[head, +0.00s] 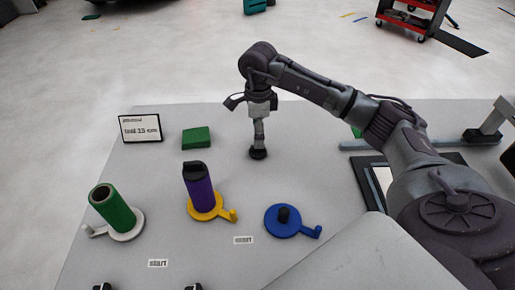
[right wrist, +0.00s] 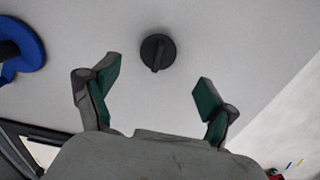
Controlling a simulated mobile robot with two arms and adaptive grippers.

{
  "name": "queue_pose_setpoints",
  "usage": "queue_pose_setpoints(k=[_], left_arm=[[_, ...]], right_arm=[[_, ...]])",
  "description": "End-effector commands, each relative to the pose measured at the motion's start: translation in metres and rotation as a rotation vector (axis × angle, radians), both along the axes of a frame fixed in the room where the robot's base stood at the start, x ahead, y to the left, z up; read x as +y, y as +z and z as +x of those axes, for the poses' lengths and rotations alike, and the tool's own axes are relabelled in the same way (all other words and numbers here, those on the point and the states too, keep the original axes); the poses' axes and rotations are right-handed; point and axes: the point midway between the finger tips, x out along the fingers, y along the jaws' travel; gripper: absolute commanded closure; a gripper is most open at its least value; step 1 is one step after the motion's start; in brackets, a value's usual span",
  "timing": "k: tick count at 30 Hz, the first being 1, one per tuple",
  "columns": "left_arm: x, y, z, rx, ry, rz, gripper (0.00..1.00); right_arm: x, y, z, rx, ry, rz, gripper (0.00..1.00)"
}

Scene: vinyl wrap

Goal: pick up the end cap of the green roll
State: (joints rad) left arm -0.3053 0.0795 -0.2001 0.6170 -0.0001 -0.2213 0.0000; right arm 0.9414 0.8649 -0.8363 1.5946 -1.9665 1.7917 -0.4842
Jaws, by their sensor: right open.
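The green roll (head: 113,208) stands on a white crank holder (head: 127,233) at the left of the table, its top open and uncapped. A black end cap (head: 257,154) lies on the bare table beneath my right gripper (head: 259,130). The right wrist view shows the end cap (right wrist: 157,52) as a round disc with a raised grip bar. My right gripper (right wrist: 153,92) is open and empty there, its green-padded fingers spread on either side of the cap's line, apart from it. Two dark pieces at the head view's bottom edge may be my left gripper; its state is unclear.
A purple roll (head: 199,192) with a black cap stands on a yellow holder (head: 205,208). A blue holder (head: 284,228) with a black peg carries no roll. A green block (head: 197,137) and a sign (head: 140,128) are at the back left. The table around the cap is clear.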

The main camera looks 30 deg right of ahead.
Motion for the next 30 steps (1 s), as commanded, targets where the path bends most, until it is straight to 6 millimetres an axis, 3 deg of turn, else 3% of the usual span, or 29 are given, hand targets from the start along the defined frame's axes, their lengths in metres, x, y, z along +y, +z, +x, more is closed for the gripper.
queue_pose_setpoints(k=[7,15,24,30], left_arm=[[0.0,0.008,0.005,-0.008,0.0,-0.001,0.29],[0.0,0.02,0.007,-0.011,0.0,-0.001,0.29],[0.0,0.019,0.007,-0.012,0.0,-0.002,0.29],[0.0,0.019,0.007,-0.011,0.0,-0.001,0.29]], right_arm=[[0.001,-0.018,-0.001,0.003,-0.001,0.001,0.15],[0.004,-0.056,-0.002,0.001,-0.001,0.001,0.15],[0.003,-0.061,-0.002,-0.001,-0.001,-0.001,0.15],[0.003,-0.061,-0.002,-0.001,-0.001,-0.001,0.48]])
